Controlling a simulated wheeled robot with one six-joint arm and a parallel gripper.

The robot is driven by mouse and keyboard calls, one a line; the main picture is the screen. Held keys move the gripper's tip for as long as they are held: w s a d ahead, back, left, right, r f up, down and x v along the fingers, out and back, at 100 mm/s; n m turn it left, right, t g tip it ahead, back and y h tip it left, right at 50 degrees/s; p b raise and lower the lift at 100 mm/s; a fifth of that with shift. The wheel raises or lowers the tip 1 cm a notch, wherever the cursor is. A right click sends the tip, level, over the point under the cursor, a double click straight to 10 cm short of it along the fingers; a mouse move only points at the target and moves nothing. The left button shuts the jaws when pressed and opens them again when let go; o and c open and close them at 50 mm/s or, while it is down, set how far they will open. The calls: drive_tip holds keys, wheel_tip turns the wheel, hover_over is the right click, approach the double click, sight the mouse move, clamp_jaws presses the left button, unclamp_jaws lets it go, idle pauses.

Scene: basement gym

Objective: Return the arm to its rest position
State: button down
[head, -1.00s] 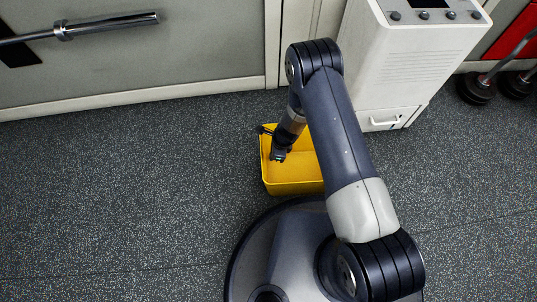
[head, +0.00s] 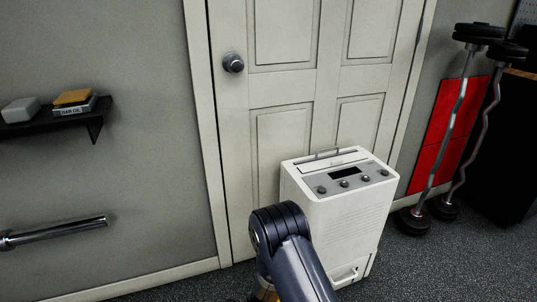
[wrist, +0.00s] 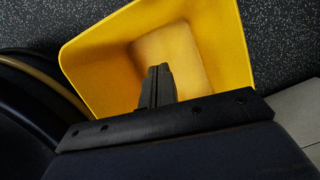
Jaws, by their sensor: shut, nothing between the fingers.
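In the wrist view my gripper (wrist: 159,70) is shut and empty, its dark fingers pointing into the open yellow bin (wrist: 88,62). The bin's inside shows no objects in the part I can see; my gripper and wrist hide the rest. I cannot tell how deep the fingertips are. In the head view only my bent upper arm shows at the bottom, in front of the white appliance; my gripper is out of that frame.
The white appliance (head: 340,215) with knobs stands close beside my arm, before a white door (head: 285,95). A black wall shelf (head: 60,118) and a metal bar (head: 55,232) are at left. Curl bars (head: 452,130) lean at right. Speckled floor (head: 415,270) is clear at lower right.

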drive_tip(key=s+a+f+b, duration=0.1)
drive_tip(key=a+f+b, duration=0.2)
drive_tip(key=a+f, duration=0.3)
drive_tip(key=shift+d+x, duration=0.3)
drive_tip(key=shift+x, duration=1.55)
